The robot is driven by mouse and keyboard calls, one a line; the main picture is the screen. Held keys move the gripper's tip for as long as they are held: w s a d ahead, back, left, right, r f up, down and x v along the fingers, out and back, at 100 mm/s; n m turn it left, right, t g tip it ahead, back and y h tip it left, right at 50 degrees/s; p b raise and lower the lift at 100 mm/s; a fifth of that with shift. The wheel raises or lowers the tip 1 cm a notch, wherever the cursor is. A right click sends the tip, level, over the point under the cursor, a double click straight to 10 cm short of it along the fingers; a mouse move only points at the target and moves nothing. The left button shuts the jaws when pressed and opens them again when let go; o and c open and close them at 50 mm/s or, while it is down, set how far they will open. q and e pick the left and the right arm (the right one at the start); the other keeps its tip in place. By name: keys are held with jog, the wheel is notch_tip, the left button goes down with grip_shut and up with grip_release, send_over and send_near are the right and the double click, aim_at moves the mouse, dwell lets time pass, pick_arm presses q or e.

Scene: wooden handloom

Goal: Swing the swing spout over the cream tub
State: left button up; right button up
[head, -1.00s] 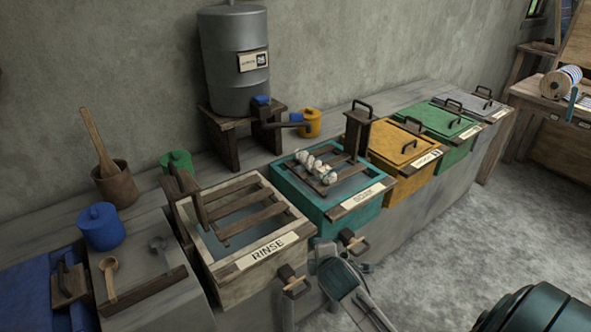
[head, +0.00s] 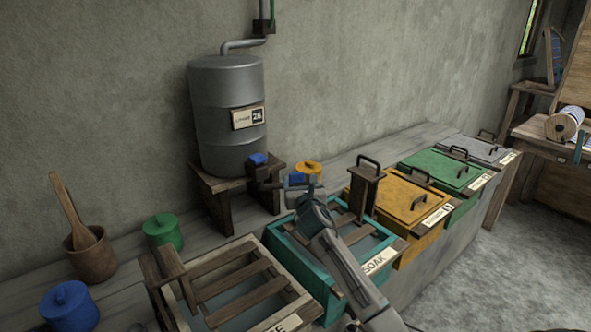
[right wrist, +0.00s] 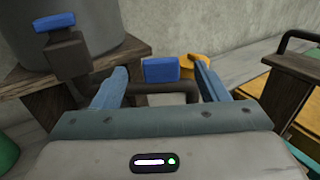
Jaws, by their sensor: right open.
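The swing spout (head: 268,182) is a dark pipe at the foot of the grey barrel, below a blue tap (head: 257,159). In the right wrist view the spout (right wrist: 140,87) runs rightward and carries a blue block (right wrist: 160,70). My right gripper (head: 298,180) is open at the spout's outer end. Its fingers (right wrist: 158,78) stand on either side of the blue block, with gaps visible. The cream tub (head: 222,258), with slats on top, is at front left, its label partly cut off. The spout's end is near the teal tub, not over the cream tub. My left gripper is not in view.
The teal SOAK tub (head: 312,277) lies under my right arm. The grey barrel (head: 225,110) stands on a wooden stand (head: 225,203). A yellow pot (head: 309,168) is just behind my gripper. Yellow (head: 397,208) and green (head: 444,170) lidded tubs stand to the right.

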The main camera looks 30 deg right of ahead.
aim_at(297, 175)
jog(key=x, duration=0.4)
jog(key=shift+f, duration=0.15)
jog(key=x, duration=0.3)
jog(key=shift+w+d, duration=0.15)
jog(key=shift+w, duration=0.3)
jog(key=shift+d+f, duration=0.1)
jog(key=shift+c, duration=1.1)
jog(key=c, duration=0.7)
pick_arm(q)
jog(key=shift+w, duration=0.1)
pick_arm(e)
jog(key=c, duration=0.5)
